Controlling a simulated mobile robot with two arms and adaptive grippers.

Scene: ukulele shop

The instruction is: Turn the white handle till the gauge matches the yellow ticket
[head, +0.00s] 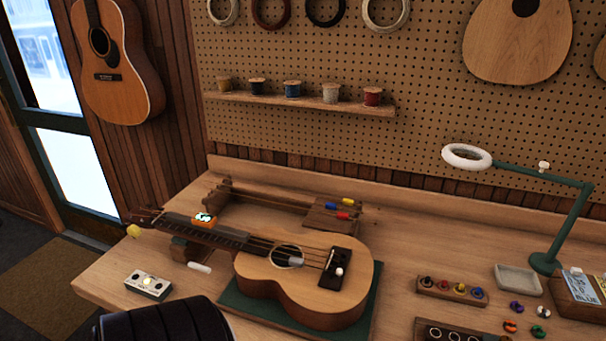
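The ukulele (310,292) lies on a green mat (252,308) on the workbench, its neck pointing left. A short white handle (199,267) shows below the neck, near a dark support block (190,250). A yellow knob (134,231) sits by the headstock. A small orange device with a lit display (204,219) sits at the neck and appears to be the gauge; its reading is too small to tell. A yellow ticket (600,286) is partly cut off at the right edge, beside a pale blue printed card (578,285). Neither gripper is in view.
A white box with a lit button (148,285) stands at the bench's left front. A rack with coloured pegs (335,212) lies behind the ukulele. A green lamp (548,262), a grey tray (518,279) and a peg block (452,291) stand at right.

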